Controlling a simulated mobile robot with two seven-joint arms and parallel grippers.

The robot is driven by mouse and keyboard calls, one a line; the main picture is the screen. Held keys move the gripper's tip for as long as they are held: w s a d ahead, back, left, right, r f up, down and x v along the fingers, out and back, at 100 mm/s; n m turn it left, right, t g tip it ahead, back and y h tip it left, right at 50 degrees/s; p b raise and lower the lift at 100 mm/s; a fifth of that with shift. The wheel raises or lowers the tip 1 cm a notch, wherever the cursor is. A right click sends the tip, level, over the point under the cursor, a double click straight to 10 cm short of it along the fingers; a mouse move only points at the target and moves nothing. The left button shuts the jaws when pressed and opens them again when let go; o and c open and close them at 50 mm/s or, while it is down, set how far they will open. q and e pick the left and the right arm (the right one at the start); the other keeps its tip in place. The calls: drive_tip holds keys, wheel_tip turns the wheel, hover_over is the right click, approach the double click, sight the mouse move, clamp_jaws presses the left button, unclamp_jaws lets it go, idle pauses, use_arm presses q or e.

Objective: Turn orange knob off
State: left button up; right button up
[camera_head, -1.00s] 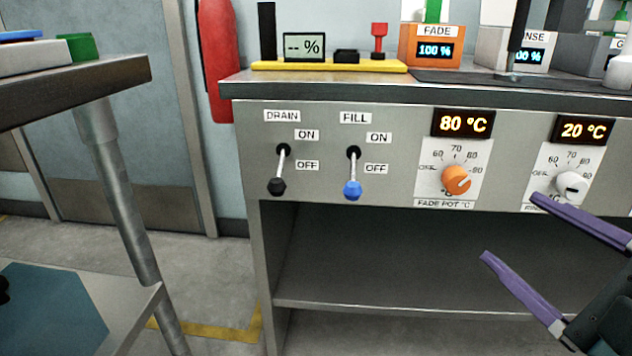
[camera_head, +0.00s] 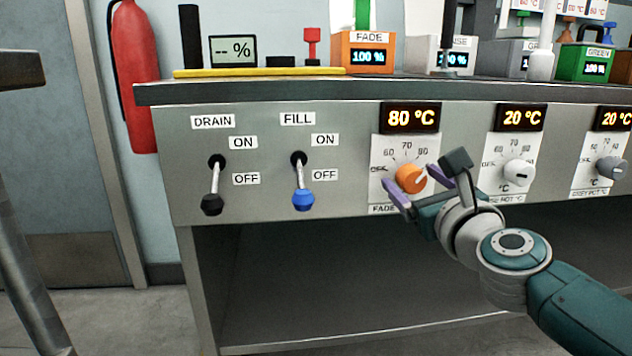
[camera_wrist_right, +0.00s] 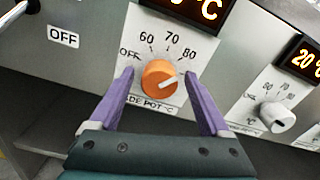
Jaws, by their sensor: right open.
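The orange knob (camera_head: 411,178) sits on the white FADE POT dial plate on the grey panel, under a display (camera_head: 410,117) reading 80 °C. In the right wrist view the orange knob (camera_wrist_right: 159,79) has its white pointer toward the right side of the dial. My right gripper (camera_head: 416,185) is open, with one purple finger on each side of the knob in the picture. In the right wrist view its fingertips (camera_wrist_right: 158,74) flank the knob with a gap on both sides. I cannot tell how deep the fingers reach. My left gripper is out of view.
A white knob (camera_head: 518,173) and a grey knob (camera_head: 611,168) sit to the right, each under a 20 °C display. The DRAIN lever (camera_head: 213,190) and blue-tipped FILL lever (camera_head: 302,190) point down, toward OFF, at left. An open shelf (camera_head: 300,290) lies below.

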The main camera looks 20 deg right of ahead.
drive_tip(key=shift+w, duration=0.3)
clamp_jaws()
idle(0.6)
